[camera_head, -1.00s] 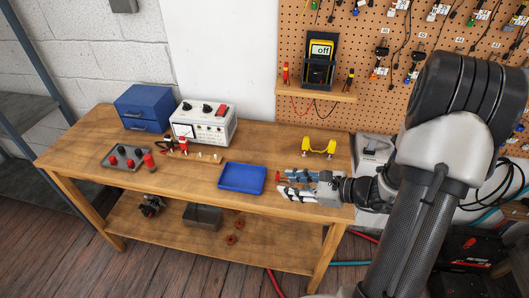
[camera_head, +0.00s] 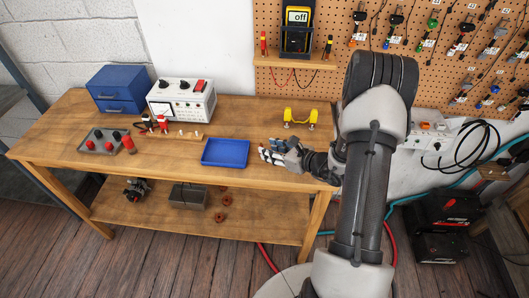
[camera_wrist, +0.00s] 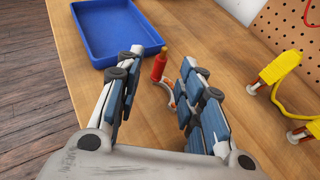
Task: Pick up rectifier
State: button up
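A small part with a red upright post, a brass tip and a pale curved base (camera_wrist: 161,72) stands on the workbench in the wrist view; it may be the rectifier, but I cannot tell for certain. My gripper (camera_wrist: 161,60) is open, its blue-padded fingers on either side of this part, with a gap to each. The right finger partly hides the curved base. In the head view my gripper (camera_head: 268,151) is low over the right part of the bench, and the part is not clear there.
The bench's front centre is clear.

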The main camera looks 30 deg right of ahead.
aim_at(261, 145)
jog(key=shift+b+x, duration=0.75)
jog(key=shift+x, duration=2)
jog(key=shift+r, duration=0.25)
grip_shut()
